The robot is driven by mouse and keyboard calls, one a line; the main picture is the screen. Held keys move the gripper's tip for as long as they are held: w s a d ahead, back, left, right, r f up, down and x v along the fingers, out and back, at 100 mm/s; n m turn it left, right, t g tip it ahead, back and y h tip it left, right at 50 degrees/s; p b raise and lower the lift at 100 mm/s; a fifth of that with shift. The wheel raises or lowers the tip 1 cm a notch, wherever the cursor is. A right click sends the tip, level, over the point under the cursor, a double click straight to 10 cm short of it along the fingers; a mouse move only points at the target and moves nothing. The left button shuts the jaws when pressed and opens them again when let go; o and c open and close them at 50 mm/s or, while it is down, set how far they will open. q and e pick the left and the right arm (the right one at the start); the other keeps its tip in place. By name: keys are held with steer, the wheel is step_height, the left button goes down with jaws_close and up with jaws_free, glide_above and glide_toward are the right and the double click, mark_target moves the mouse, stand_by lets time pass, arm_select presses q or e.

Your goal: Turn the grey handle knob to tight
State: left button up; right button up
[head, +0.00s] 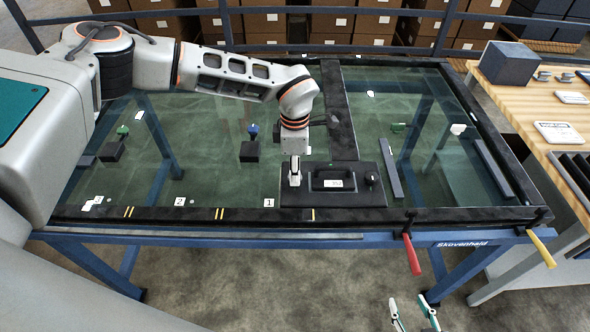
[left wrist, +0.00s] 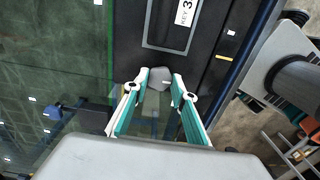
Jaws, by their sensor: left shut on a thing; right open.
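The grey knob (left wrist: 159,77) is a small faceted piece at one end of a black plate (head: 340,198), which lies at the front of the glass-topped table. My left gripper (head: 294,181) points down at the plate's left end and is shut on the grey knob, one fingertip on each side of it in the left wrist view (left wrist: 159,86). In the head view the fingers hide the knob. A black bar handle (head: 340,172) with a white label stands beside it on the plate. My right gripper (head: 414,316) is open and empty at the bottom edge, clear of the table.
A round black knob (head: 372,179) sits at the plate's right end. A red lever (head: 412,255) and a yellow lever (head: 541,248) hang at the table's front edge. A wooden bench (head: 530,105) with a dark box (head: 510,63) stands at right.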

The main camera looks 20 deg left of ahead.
arm_select(q)
steer(key=shift+w, duration=0.1)
steer(key=o, duration=1.1)
step_height(320, 180, up, 12)
steer(key=shift+r, duration=0.1)
stand_by(0.4)
